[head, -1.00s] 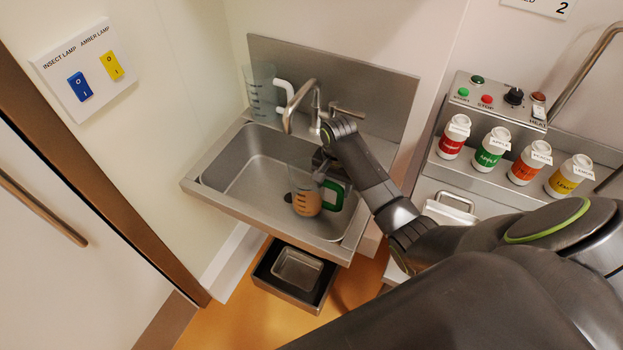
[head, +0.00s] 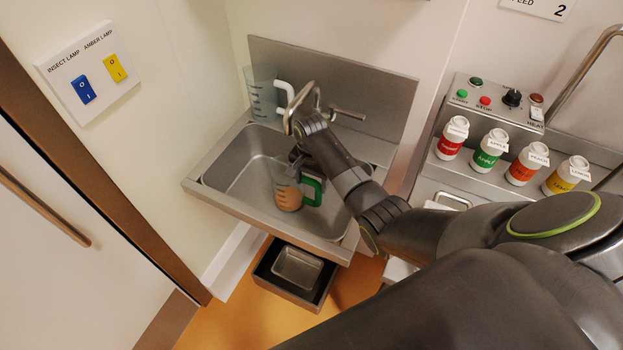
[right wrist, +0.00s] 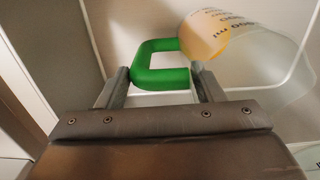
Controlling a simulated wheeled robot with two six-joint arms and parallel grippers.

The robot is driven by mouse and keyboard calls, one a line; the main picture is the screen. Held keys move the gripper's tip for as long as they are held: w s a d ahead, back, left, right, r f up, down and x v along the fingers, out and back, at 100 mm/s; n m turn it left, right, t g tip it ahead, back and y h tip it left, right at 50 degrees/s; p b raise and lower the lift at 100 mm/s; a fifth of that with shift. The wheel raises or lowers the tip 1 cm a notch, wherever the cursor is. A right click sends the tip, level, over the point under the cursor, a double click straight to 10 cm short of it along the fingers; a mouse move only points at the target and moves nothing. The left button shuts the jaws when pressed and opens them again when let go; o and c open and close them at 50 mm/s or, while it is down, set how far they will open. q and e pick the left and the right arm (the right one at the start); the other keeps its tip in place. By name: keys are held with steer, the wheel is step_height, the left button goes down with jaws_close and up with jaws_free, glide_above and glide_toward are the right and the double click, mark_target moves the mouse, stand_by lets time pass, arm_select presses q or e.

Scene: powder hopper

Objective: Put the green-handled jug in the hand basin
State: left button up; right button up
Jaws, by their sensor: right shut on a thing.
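The green-handled jug (head: 288,196) is clear, with an orange-brown content low in it. In the head view it shows within the outline of the steel hand basin (head: 232,165). I cannot tell whether its base touches the basin floor. My right gripper (head: 299,160) is shut on the jug's green handle (head: 314,191). In the right wrist view the green handle (right wrist: 162,78) sits between the two fingers of my right gripper (right wrist: 163,84), with the jug's body (right wrist: 235,60) beyond it, tilted in that picture. My left gripper is not in view.
A white-handled clear jug (head: 262,95) stands on the basin's back ledge at left. The tap (head: 318,98) rises close by my right wrist. Several labelled bottles (head: 490,148) stand on a shelf at right. A drawer or bin with a metal pan (head: 297,268) is below the basin.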

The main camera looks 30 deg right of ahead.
steer(key=o, duration=1.5)
steer(key=shift+f, duration=0.1)
steer(key=shift+c, duration=0.2)
step_height(320, 180, up, 12)
steer(key=shift+w+b, duration=0.15)
steer(key=shift+b, duration=0.2)
